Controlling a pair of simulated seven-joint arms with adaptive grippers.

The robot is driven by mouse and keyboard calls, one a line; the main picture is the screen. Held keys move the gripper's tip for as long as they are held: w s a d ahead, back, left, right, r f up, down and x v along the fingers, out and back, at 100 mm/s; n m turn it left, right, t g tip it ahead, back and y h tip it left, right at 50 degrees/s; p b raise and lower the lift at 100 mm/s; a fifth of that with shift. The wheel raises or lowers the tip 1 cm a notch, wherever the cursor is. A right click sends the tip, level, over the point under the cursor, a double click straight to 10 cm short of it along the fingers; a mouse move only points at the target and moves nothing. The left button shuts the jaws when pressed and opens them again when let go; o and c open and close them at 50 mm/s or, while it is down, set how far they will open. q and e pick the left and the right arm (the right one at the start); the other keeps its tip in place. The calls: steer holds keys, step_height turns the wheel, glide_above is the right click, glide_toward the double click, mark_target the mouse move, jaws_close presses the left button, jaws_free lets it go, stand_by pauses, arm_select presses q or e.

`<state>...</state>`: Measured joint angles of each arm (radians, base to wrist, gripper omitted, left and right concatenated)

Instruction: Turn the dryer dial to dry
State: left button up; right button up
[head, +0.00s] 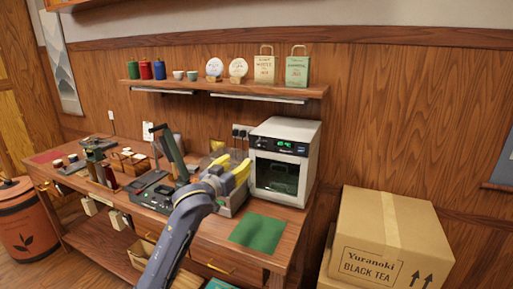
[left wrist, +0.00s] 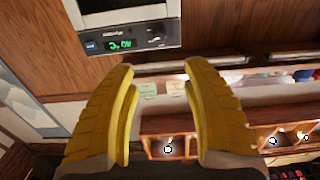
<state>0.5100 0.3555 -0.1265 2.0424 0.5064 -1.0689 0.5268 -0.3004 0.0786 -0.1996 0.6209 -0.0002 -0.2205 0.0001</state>
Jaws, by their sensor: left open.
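The dryer (head: 280,185) is a white box with a dark glass door, standing at the right end of the wooden bench. Its dark upper panel carries a lit green display (head: 284,143), with small controls to the right. In the left wrist view the panel shows at the top with its display (left wrist: 120,44); a small dark dial (left wrist: 153,38) seems to sit to the right, its setting too small to read. My left gripper (head: 235,168) has yellow fingers, open and empty, left of the dryer and apart from it. My right gripper is in neither view.
A green mat (head: 258,233) lies on the bench in front of the dryer. A black press (head: 158,190) and small trays fill the bench to the left. A wall shelf (head: 220,88) with tins and bags hangs above. Cardboard boxes (head: 390,240) stand at the right.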

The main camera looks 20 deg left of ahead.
mark_target(257, 145)
arm_select(q)
steer(key=w, duration=0.5)
steer(key=w+d, duration=0.1)
steer(key=w, duration=0.5)
steer(key=w+d, duration=0.1)
steer(key=w, duration=0.5)
